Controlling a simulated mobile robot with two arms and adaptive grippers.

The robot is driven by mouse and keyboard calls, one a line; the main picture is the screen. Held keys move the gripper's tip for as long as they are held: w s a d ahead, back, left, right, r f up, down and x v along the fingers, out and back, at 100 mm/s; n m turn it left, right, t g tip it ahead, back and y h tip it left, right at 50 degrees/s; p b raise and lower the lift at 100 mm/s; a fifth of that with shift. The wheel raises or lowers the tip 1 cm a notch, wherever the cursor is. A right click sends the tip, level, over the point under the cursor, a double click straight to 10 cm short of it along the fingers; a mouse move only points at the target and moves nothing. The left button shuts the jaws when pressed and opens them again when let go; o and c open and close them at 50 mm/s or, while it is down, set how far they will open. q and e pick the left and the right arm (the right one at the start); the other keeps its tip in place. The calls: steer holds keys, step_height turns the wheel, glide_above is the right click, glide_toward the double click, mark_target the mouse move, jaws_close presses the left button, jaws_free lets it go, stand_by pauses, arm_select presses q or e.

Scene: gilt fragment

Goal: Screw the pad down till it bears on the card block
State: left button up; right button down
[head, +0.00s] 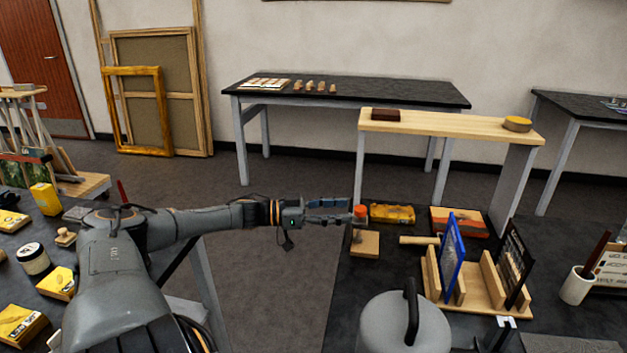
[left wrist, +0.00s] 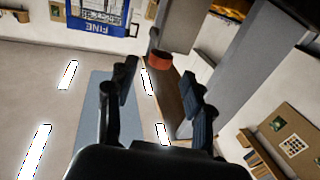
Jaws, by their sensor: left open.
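A short red-orange round piece (head: 360,212), likely the pad, stands just past my left fingertips at the near table's left side. A flat tan block (head: 365,243), perhaps the card block, lies just below it in the picture; whether they touch I cannot tell. My left gripper (head: 345,211) reaches in level from the left, open and empty. In the left wrist view its two dark fingers (left wrist: 160,88) stand apart, with the red piece (left wrist: 158,60) beyond and between them. My right gripper is not clearly shown; dark parts at the bottom edge may belong to it.
A wooden rack (head: 483,297) holds a blue-framed panel (head: 452,254) and a dark panel (head: 514,264) right of the block. A yellow box (head: 392,214) and an orange box (head: 459,222) lie behind. A pale raised shelf (head: 450,124) stands beyond. The floor between the tables is clear.

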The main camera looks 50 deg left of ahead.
arm_select(q)
steer(key=v, duration=0.6)
steer(key=shift+s, duration=0.2)
steer(key=shift+a, duration=0.15)
stand_by(0.5)
